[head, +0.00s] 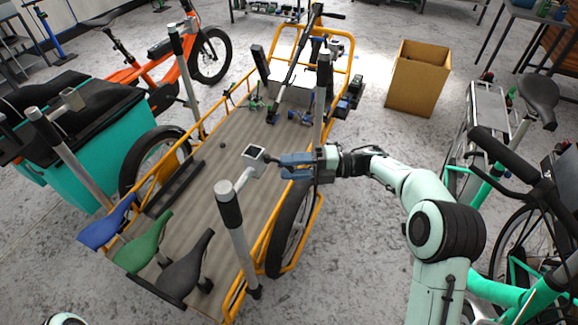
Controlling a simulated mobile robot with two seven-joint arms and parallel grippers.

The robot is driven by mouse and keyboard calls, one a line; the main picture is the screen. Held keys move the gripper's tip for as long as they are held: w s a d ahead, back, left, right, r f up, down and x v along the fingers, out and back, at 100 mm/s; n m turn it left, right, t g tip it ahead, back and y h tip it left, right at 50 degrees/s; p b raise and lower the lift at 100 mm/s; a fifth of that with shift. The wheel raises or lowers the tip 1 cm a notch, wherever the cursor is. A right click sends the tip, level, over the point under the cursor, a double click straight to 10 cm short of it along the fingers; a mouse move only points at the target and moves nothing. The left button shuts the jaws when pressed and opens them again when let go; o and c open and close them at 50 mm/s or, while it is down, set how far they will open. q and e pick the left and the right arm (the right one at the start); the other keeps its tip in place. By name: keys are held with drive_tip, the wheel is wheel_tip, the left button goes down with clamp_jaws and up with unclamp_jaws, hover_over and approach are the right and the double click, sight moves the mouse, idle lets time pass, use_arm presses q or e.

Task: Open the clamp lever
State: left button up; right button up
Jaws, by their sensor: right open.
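A grey stand post (232,210) with a black collar rises at the front right of the wooden cargo bed. Its arm ends in a square clamp head (254,158) with a pale face. A small dark part, perhaps the clamp lever (271,160), sticks out on the head's right side; it is too small to tell its position. My right gripper (283,165) reaches in from the right, its blue-grey fingers open and pointing left close beside this part. I cannot tell whether they touch it. My left gripper is out of view.
The yellow-framed cargo bed (215,175) carries blue, green and black saddles (185,270) at its front. Another post (323,100) stands just behind my right gripper. A teal cargo box (100,150) is at left, a cardboard box (418,80) at back right, and a mint bike (500,190) at right.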

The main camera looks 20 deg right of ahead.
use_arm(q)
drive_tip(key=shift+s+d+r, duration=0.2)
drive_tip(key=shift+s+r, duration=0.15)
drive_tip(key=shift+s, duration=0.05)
use_arm(e)
drive_tip(key=v, duration=1.2)
drive_tip(key=shift+d, duration=0.25)
drive_tip(key=shift+s, duration=0.1)
